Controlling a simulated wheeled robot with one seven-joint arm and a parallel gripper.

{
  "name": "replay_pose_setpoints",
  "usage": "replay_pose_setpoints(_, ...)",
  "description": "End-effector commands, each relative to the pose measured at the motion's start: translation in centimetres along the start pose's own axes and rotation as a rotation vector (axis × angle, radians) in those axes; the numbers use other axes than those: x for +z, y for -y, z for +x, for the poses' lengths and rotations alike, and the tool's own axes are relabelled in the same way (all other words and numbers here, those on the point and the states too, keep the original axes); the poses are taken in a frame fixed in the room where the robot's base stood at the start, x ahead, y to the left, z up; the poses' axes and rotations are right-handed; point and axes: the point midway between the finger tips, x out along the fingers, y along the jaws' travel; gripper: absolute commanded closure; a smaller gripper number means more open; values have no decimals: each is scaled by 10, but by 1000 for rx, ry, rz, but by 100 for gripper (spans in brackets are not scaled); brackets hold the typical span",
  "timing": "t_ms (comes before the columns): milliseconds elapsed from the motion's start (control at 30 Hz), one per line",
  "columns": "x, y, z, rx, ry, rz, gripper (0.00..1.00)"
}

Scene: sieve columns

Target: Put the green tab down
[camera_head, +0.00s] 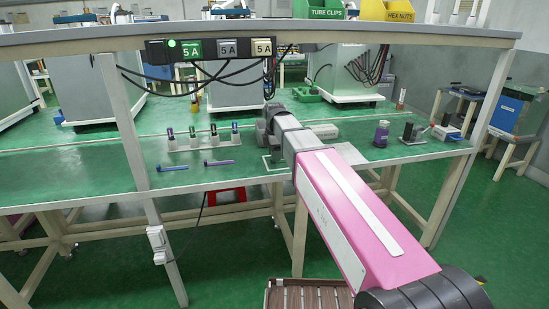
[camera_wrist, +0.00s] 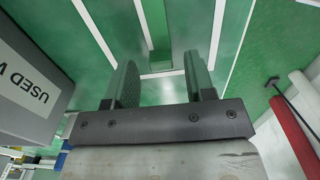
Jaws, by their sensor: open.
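The green tab (camera_head: 188,49), marked 5 A, is on the dark strip (camera_head: 158,50) under the shelf's front edge. A grey tab (camera_head: 227,47) and a cream tab (camera_head: 262,47) are to its right, with a lit green lamp at the strip's left end. My gripper (camera_wrist: 160,65) is open, with both fingers apart and nothing between them. In the head view, my arm's far end is over the green bench, below and right of the green tab and apart from it. The fingertips are too small to make out there. The green tab is not recognisable in the wrist view.
Black cables hang below the strip. A rack (camera_head: 205,144) with several small tubes and two pens stand or lie on the bench's left; a purple jar (camera_head: 382,134) is on the right. In the wrist view, a grey labelled box (camera_wrist: 30,85) is close on the left.

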Motion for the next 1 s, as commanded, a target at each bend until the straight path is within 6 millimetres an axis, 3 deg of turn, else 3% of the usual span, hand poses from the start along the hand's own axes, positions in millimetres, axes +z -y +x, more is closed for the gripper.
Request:
replay_pose_setpoints(500,0,-1,-86,1,0,0,50)
replay_pose_setpoints(700,0,0,-102,0,0,0,50)
replay_pose_setpoints(1000,0,0,-105,-1,0,0,50)
